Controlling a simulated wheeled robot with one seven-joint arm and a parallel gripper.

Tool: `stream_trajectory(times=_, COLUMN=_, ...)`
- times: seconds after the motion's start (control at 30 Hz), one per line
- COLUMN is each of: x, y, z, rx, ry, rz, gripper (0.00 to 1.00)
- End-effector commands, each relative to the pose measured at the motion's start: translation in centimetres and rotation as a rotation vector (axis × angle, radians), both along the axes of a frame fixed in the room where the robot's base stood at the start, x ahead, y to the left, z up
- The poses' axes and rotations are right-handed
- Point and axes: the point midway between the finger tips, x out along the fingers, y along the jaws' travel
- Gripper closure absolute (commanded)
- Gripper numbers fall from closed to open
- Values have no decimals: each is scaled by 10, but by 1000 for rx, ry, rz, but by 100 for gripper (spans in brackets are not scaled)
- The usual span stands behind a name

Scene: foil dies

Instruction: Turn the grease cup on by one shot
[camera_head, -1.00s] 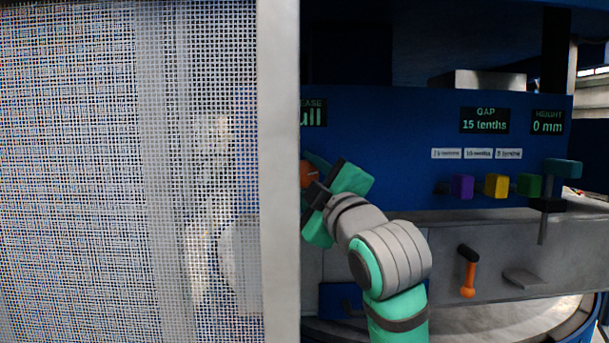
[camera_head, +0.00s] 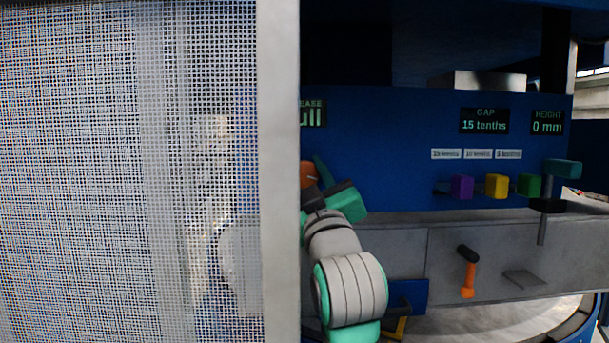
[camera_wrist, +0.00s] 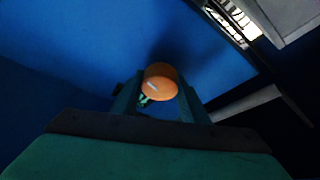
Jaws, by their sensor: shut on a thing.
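The grease cup (camera_wrist: 160,82) is an orange round cap with a pale mark on its face, standing out from the blue panel in the wrist view. In the head view only a sliver of the cup (camera_head: 307,174) shows beside the mesh guard's post. My gripper (camera_wrist: 158,100) is shut on the cup, one finger on each side of it. In the head view my gripper (camera_head: 326,190) reaches up to the panel, its far finger partly hidden. A display above the cup (camera_head: 313,115) is cut off by the post and reads "...EASE ...ull".
A mesh guard (camera_head: 130,170) with a pale post (camera_head: 279,170) covers the left side, close to my gripper. Right are purple (camera_head: 462,187), yellow (camera_head: 497,186) and green (camera_head: 529,185) blocks, an orange-handled lever (camera_head: 468,275), and displays reading GAP 15 tenths (camera_head: 485,121) and HEIGHT 0 mm (camera_head: 547,122).

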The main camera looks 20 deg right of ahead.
Motion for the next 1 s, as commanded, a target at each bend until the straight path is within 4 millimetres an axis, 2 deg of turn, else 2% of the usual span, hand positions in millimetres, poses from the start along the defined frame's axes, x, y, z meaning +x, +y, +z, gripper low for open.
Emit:
stream_trajectory(times=0.37, x=0, y=-2, z=0, rx=5, ry=0, rz=-3, gripper=82)
stream_trajectory(times=0.4, x=0, y=-2, z=-1, rx=5, ry=0, rz=-3, gripper=55)
stream_trajectory(times=0.47, x=0, y=-2, z=0, rx=5, ry=0, rz=-3, gripper=42)
stream_trajectory(times=0.8, x=-2, y=0, z=-1, rx=4, ry=0, rz=-1, gripper=42)
stream_trajectory(times=1.0, x=-23, y=2, z=-9, rx=4, ry=-2, rz=-2, gripper=42)
